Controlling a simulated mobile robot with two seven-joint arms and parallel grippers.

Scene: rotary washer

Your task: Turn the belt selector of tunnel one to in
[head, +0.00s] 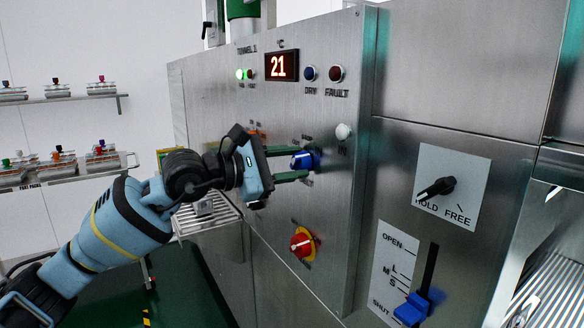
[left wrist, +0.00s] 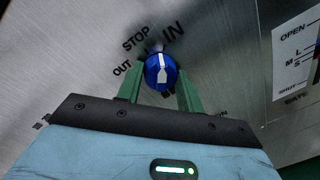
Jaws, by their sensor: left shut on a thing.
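The belt selector is a blue knob (head: 306,159) with a white pointer, on the steel panel of tunnel one. In the left wrist view the knob (left wrist: 160,72) has the labels OUT, STOP and IN around its upper side. Its white pointer stands near upright in that view, between STOP and IN; I cannot tell its exact setting. My left gripper (head: 296,164) is shut on the knob, with one green finger on each side of it. The fingers also show in the left wrist view (left wrist: 160,88). My right gripper is out of view.
A red knob on yellow (head: 302,243) sits below the selector and a white button (head: 343,131) to its upper right. A black HOLD/FREE knob (head: 436,188) and a blue slide lever (head: 412,309) are at the right.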

